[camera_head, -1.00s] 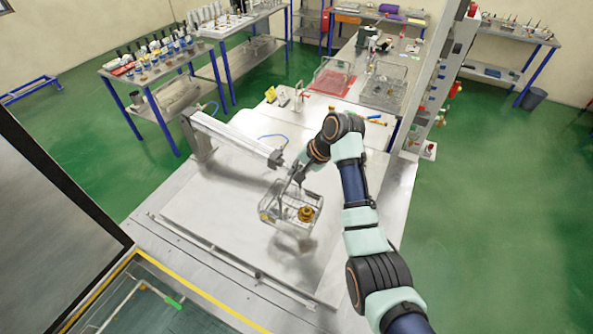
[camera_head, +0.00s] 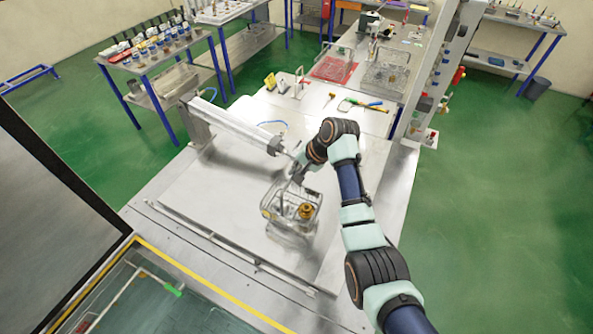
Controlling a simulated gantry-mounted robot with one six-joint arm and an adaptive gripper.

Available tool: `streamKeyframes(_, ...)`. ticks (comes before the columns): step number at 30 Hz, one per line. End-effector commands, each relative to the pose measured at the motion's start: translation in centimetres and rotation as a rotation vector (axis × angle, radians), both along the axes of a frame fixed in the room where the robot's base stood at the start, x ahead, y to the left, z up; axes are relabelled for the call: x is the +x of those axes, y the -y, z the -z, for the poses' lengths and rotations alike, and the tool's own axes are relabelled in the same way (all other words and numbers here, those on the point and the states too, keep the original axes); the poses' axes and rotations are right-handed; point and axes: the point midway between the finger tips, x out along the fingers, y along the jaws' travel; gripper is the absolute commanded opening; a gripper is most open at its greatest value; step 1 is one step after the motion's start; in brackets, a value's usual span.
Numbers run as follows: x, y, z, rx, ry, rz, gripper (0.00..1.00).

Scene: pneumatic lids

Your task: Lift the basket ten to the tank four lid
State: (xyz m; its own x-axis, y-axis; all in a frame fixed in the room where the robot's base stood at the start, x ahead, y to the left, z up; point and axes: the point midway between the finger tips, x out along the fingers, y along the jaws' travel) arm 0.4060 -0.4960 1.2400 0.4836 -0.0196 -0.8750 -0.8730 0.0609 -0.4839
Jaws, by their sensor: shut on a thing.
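My gripper (camera_head: 297,174) is shut on the tall handle of a wire basket (camera_head: 290,212). The basket hangs over a flat grey metal lid (camera_head: 215,215), with a blurred reflection or shadow beneath it. A brass-coloured part (camera_head: 305,211) and smaller yellowish parts sit inside the basket. A pneumatic cylinder (camera_head: 235,125) lies along the back of the lid, its rod end close to my gripper. My wrist partly hides the handle's top. I cannot read any number on the basket or lid.
Behind the lid is a bench with a red tray (camera_head: 333,68), another wire basket (camera_head: 386,75) and a few tools. An open tank (camera_head: 150,300) with a yellow edge is at the lower left. A dark panel (camera_head: 50,210) stands at the left.

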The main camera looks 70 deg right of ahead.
Motion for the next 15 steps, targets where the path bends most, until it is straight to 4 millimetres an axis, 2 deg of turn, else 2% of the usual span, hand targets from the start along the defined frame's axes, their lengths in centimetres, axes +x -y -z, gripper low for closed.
streamKeyframes(6,0.0,0.0,1.9,-0.002,0.002,0.000,0.00)
streamKeyframes(15,0.0,0.0,3.4,-0.001,0.002,0.001,0.00)
